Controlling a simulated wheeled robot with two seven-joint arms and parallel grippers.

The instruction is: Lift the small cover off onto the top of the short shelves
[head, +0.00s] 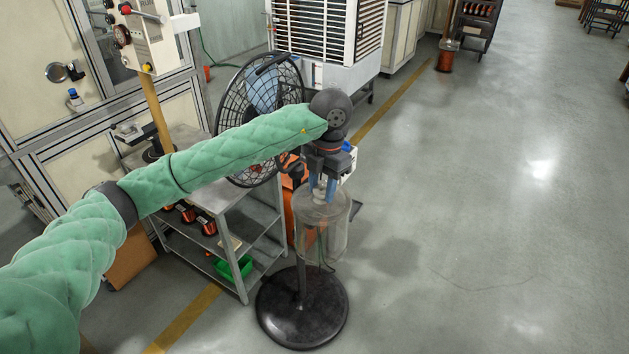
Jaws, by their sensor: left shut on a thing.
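The small cover (322,225) is a clear, see-through cylinder with a narrow top, right of the middle of the head view. My left gripper (322,188) points down and is shut on the top of the cover. The cover hangs upright in front of the fan's pole, with its lower end above the round black base. The short shelves (246,262) are a grey metal unit left of the cover. Part of their top is hidden behind my green left arm. My right gripper is out of view.
A black fan (235,105) stands behind my arm, its round base (302,318) on the floor. Copper spools (207,225) and a green bin (234,268) are on the lower shelves. A white cooler (325,45) stands behind. The floor at right is clear.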

